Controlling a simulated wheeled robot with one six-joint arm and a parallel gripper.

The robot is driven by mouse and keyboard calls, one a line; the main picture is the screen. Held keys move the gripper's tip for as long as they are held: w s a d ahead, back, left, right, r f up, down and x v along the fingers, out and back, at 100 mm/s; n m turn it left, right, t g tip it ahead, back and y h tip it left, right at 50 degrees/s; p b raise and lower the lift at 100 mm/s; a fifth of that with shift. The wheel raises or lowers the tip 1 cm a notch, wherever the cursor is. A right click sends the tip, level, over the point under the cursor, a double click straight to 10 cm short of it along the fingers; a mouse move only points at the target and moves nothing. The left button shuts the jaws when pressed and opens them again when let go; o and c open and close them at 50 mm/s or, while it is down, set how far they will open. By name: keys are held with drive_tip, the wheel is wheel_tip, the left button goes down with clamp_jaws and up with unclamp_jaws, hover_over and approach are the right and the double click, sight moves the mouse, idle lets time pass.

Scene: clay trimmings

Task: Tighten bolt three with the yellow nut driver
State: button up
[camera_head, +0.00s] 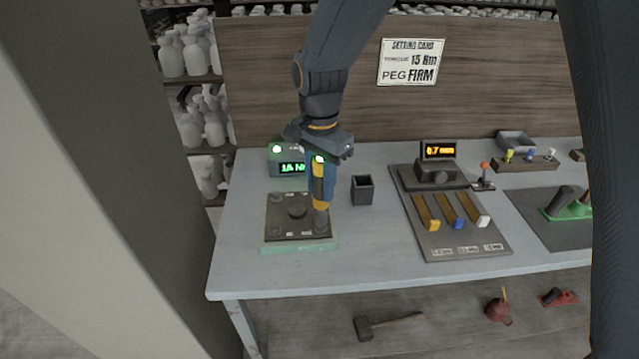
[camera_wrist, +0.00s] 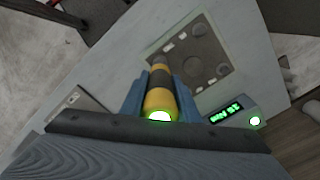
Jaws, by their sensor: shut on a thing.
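My gripper (camera_head: 322,180) is shut on the yellow nut driver (camera_head: 320,202), which has dark bands and stands nearly upright. In the wrist view the blue fingers lie on both sides of the driver (camera_wrist: 160,96), whose near end glows green. The driver's lower end is over the near right corner of the dark bolt plate (camera_head: 284,231); I cannot tell whether it is seated on a bolt there. The plate has a central knob (camera_head: 297,206) and corner bolts; its markings are too small to read. The wrist view also shows the plate (camera_wrist: 206,50), partly hidden by the driver.
A torque box (camera_head: 287,155) with a lit green display stands behind the plate, partly hidden by my gripper. A dark cup (camera_head: 362,190) stands to the right. Further right are a grey board (camera_head: 470,247) with coloured-tipped strips and an orange display (camera_head: 438,150). A setting card (camera_head: 411,62) reads 15 Nm.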

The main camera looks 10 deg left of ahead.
drive_tip(key=shift+f, duration=0.7)
idle(0.4)
drive_tip(key=shift+f+p, duration=0.2)
drive_tip(key=shift+p, duration=0.45)
idle(2.6)
drive_tip(key=shift+s+f, duration=0.1)
drive_tip(key=shift+f, duration=0.05)
idle(3.0)
